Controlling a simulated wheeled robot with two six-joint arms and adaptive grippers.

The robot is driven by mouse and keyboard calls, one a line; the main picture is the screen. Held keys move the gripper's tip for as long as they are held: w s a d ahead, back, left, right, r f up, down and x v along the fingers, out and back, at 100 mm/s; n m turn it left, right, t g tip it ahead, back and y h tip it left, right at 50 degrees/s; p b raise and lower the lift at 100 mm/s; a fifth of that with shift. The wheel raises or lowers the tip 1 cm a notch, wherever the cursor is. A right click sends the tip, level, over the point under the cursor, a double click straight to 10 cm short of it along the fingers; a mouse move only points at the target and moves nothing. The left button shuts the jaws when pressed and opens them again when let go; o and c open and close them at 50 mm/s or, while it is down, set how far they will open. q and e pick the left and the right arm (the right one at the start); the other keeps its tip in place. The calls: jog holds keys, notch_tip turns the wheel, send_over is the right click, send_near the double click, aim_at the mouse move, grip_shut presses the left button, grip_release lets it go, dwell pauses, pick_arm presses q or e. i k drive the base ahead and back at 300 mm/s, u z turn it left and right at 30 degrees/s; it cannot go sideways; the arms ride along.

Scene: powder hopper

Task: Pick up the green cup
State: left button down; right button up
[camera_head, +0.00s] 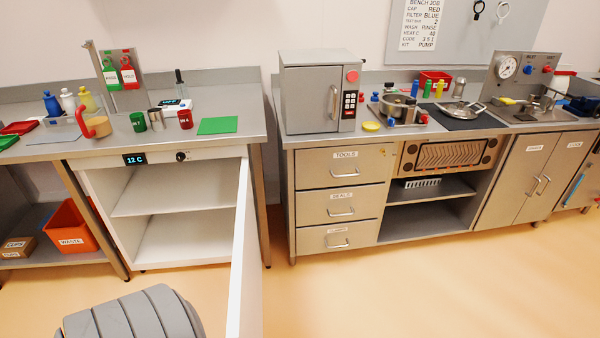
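The green cup (138,121) stands on the left steel counter (205,152), with a small white label on its front. A similar red cup (185,119) stands to its right, with a metal container (155,117) between them. Neither of my grippers is in view, and nothing is holding the green cup.
A red-and-tan object (95,125) lies just left of the green cup. A green mat (218,126) lies to the right. Below, a cabinet's white door (243,250) stands open toward me. An orange waste bin (72,228) sits on the lower left shelf. The floor at right is clear.

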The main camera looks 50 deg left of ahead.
aim_at(138, 119)
jog(key=z, duration=0.8)
jog(key=i, duration=0.5)
jog(key=u, duration=3.1)
jog(key=i, duration=0.5)
jog(key=u, duration=0.05)
